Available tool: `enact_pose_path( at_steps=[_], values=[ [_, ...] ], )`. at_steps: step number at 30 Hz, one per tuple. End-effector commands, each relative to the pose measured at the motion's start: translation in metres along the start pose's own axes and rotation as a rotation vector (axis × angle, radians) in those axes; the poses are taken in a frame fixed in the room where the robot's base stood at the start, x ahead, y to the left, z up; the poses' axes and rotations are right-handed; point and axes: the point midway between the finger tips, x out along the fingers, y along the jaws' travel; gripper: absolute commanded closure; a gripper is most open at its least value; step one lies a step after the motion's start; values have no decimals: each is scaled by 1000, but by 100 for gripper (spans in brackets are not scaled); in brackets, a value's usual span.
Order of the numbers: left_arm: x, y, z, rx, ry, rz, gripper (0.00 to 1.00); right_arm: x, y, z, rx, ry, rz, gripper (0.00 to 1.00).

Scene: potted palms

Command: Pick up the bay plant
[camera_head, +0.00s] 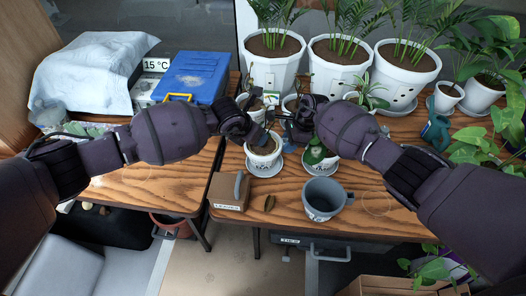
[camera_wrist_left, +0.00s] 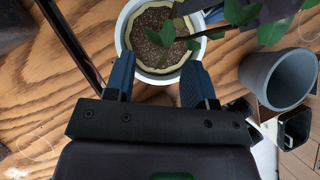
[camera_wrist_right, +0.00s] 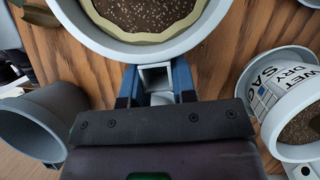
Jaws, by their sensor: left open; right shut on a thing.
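The bay plant (camera_head: 265,158) appears to be the white pot with dark soil in the middle of the table, over a pale saucer. Its label is too small to read. In the left wrist view its soil (camera_wrist_left: 150,38) has a cream liner and green leaves above. My right gripper (camera_wrist_right: 157,85) is shut on a pale tab at the side of this pot (camera_wrist_right: 150,52). My left gripper (camera_wrist_left: 160,85) is open at the pot's other side, its fingers pointing at the rim. In the head view both hands partly cover the plant, and a gap under the pot cannot be told.
A pot labelled SAGE (camera_wrist_right: 278,85) stands close by. A blue case (camera_head: 200,75) is at the left. Large palm pots (camera_head: 340,67) line the back. The front right tabletop is clear.

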Motion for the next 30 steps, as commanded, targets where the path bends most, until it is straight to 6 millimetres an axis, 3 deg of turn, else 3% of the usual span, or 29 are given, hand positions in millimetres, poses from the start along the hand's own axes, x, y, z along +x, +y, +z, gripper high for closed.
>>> enact_pose_path(
  at_steps=[5, 16, 28, 30],
  values=[
    [8, -1, 1, 0, 1, 0, 50, 0, 0, 0, 0, 0, -1, 100],
    [46, -3, 3, 0, 0, -1, 50, 0, 0, 0, 0, 0, -1, 100],
    [53, -3, 3, 1, 0, -1, 50, 0, 0, 0, 0, 0, -1, 100],
    [53, -3, 3, 1, 0, -1, 61, 0, 0, 0, 0, 0, -1, 100]
  ],
)
